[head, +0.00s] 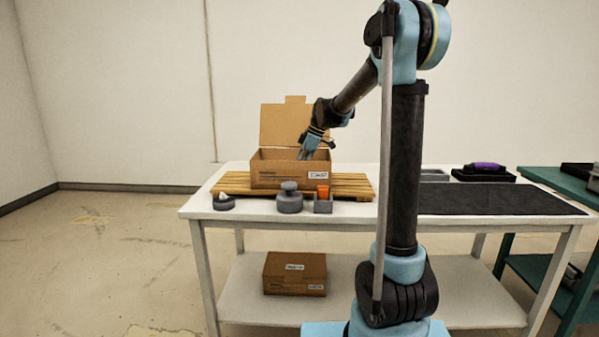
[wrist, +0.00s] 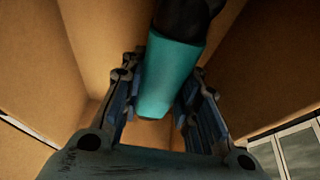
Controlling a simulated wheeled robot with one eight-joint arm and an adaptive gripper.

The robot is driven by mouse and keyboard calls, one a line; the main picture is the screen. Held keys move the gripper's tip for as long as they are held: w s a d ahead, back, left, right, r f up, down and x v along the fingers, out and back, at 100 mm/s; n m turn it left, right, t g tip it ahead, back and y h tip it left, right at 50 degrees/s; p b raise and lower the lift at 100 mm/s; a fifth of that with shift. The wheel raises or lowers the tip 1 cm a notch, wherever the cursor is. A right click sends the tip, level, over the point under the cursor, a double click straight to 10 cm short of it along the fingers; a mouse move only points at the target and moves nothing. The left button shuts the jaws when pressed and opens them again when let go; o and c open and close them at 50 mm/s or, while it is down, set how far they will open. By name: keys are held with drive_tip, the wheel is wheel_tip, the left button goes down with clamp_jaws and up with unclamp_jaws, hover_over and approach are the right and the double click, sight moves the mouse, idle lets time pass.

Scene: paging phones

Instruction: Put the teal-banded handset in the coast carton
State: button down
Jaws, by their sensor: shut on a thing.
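The open coast carton (head: 278,174) stands on a wooden slatted rack on the white table, with its lid raised at the back. My gripper (head: 305,152) reaches down into the carton's opening in the head view. In the wrist view my gripper (wrist: 160,112) is shut on the teal-banded handset (wrist: 168,75), with its teal band between the fingers and a black part beyond. The carton's brown inner walls (wrist: 45,75) surround the handset there. The carton's front wall hides the handset in the head view. I cannot tell whether the handset touches the carton's floor.
The wooden rack (head: 232,184) holds the carton. In front stand a grey round jar (head: 289,199), a grey holder with an orange item (head: 323,198) and a small dark dish (head: 223,202). A purple-banded handset (head: 484,166) lies on a black tray at right. A closed carton (head: 294,273) sits below.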

drive_tip(key=c, duration=1.2)
unclamp_jaws()
drive_tip(key=v, duration=1.2)
drive_tip(key=shift+d, duration=0.1)
